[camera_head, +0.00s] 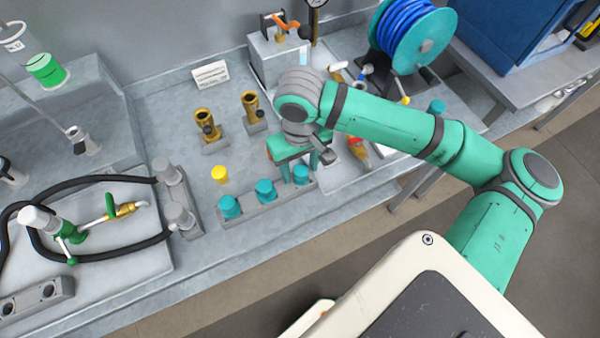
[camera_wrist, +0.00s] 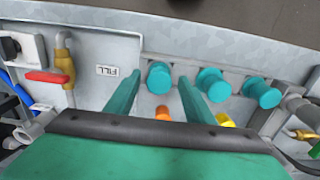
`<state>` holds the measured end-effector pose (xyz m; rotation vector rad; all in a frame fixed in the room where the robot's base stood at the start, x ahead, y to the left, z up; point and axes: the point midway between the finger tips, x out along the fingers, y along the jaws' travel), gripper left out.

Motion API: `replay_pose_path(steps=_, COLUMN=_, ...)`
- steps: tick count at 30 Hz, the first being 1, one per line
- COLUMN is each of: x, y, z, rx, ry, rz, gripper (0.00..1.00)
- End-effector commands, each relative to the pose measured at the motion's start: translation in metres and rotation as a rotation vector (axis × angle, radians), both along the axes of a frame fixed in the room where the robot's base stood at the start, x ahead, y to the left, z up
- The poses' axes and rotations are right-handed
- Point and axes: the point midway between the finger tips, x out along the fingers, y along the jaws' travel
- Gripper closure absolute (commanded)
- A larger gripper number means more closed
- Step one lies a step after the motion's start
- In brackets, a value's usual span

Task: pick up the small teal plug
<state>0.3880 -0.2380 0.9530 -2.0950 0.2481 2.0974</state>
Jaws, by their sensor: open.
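Three teal plugs stand in a row in a grey rail (camera_head: 247,208). The plug at the right end (camera_head: 300,174) looks smallest; the others are the middle plug (camera_head: 265,190) and the left plug (camera_head: 229,207). The wrist view shows the row reversed, with the small plug (camera_wrist: 159,75) at its left end. My gripper (camera_head: 298,160) is open over the right end of the rail. In the wrist view the small plug appears between my fingertips (camera_wrist: 160,82); I cannot tell whether they touch it.
A yellow cap (camera_head: 219,174) stands behind the rail. An orange cap (camera_wrist: 162,113) shows between my fingers in the wrist view. Two brass fittings (camera_head: 207,128) stand farther back. A black hose (camera_head: 110,254) lies at left. The bench strip before the rail is clear.

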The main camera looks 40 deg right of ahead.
Motion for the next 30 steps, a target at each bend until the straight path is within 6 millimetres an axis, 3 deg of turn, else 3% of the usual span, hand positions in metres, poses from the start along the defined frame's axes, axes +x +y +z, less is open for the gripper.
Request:
replay_pose_path(steps=4, x=-0.001, y=-0.001, z=-0.014, rx=0.001, ry=0.0, rz=-0.003, gripper=0.51)
replay_pose_path(steps=12, x=-0.001, y=-0.002, z=-0.017, rx=0.0, ry=-0.001, rz=-0.004, gripper=0.51)
replay_pose_path(steps=18, x=0.0, y=0.0, z=-0.017, rx=0.0, ry=-0.001, rz=0.0, gripper=0.93)
replay_pose_path(steps=30, x=0.001, y=0.001, z=-0.012, rx=0.001, ry=-0.002, rz=0.002, gripper=0.93)
